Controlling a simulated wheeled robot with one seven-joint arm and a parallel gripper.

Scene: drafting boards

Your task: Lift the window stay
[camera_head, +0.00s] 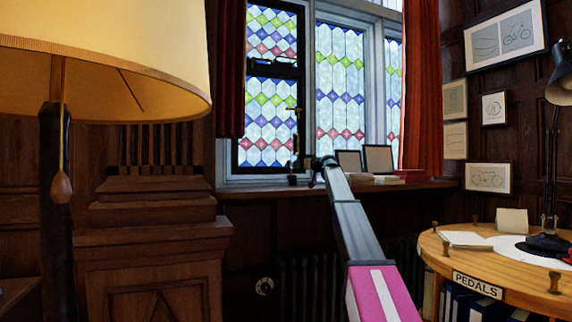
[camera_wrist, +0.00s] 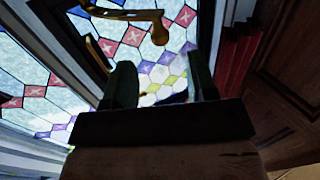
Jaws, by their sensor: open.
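A curved brass piece with a rounded end, which looks like the window stay (camera_wrist: 125,14), shows at the top of the wrist view, by the dark window frame (camera_wrist: 72,38). My gripper (camera_wrist: 162,82) is open, with two dark fingers apart and leaded glass visible between them. The brass piece lies beyond the fingertips, not between them. A second brass piece (camera_wrist: 98,52) shows just left of the fingers. In the head view my gripper (camera_head: 318,165) is at the far end of my arm, by the lower right of the dark casement (camera_head: 240,130). The stay is too small to make out clearly there.
Red curtains (camera_head: 230,70) flank the window. The sill (camera_head: 400,184) holds picture frames (camera_head: 378,159) and papers. A lamp (camera_head: 110,60) stands close at left. A round table (camera_head: 480,262) with a desk lamp (camera_head: 550,150) is at right. A radiator (camera_head: 310,285) is below.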

